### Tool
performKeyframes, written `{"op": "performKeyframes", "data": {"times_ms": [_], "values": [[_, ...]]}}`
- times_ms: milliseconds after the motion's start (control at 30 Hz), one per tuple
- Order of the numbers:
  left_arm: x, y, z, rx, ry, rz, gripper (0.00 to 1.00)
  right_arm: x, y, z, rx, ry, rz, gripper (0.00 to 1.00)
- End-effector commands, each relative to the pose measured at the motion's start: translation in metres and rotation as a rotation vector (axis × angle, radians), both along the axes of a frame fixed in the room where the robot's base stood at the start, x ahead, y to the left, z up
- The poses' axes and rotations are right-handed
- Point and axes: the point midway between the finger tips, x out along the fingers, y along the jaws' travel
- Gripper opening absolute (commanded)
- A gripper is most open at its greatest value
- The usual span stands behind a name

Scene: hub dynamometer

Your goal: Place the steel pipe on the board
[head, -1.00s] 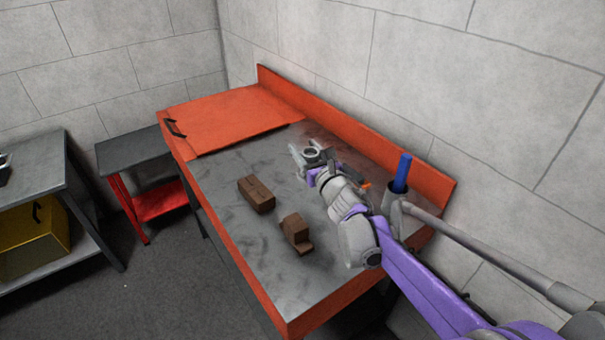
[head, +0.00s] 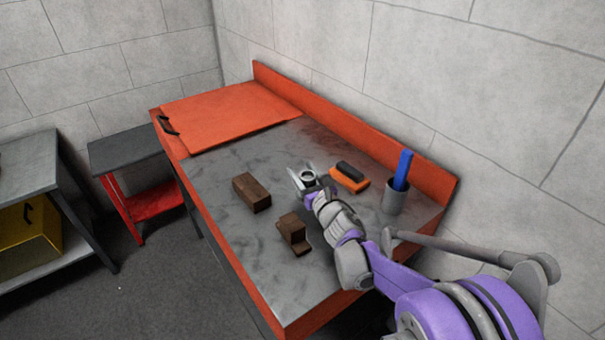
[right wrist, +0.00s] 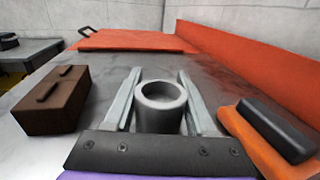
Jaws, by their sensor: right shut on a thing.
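The steel pipe (head: 308,174) is a short grey hollow cylinder, upright with its open end up. My right gripper (head: 301,174) is shut on it, over the grey workbench top. In the right wrist view the pipe (right wrist: 160,105) stands between the two fingers of the right gripper (right wrist: 158,100). Whether its lower end touches the bench is hidden. The board (head: 235,115) appears to be the flat orange panel with a black handle at the far left end of the bench; it also shows in the right wrist view (right wrist: 125,39). My left gripper is not in view.
Two brown wooden blocks (head: 252,192) (head: 292,230) lie left of my right gripper. An orange and black eraser-like item (head: 349,177) lies right of it, near a grey cup (head: 395,198) holding a blue item. An orange raised edge (head: 340,122) runs along the wall. Bare bench lies before the board.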

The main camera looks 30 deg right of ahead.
Motion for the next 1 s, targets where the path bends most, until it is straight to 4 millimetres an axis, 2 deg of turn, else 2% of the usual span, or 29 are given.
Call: {"op": "performKeyframes", "data": {"times_ms": [333, 367, 500, 867, 1000], "values": [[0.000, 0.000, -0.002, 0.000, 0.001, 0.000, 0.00, 0.000, 0.000, -0.003, 0.000, 0.000, 0.000, 0.00], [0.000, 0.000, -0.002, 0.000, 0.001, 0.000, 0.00, 0.000, 0.000, -0.003, 0.000, 0.000, 0.000, 0.59], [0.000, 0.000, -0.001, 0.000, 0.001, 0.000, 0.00, 0.000, 0.000, -0.003, 0.000, 0.000, 0.000, 0.85], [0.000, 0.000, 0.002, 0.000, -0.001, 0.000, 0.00, 0.000, 0.000, 0.002, 0.000, -0.001, 0.000, 0.86], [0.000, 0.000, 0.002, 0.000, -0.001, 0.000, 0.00, -0.019, 0.000, 0.001, -0.001, 0.000, -0.002, 0.86]]}}
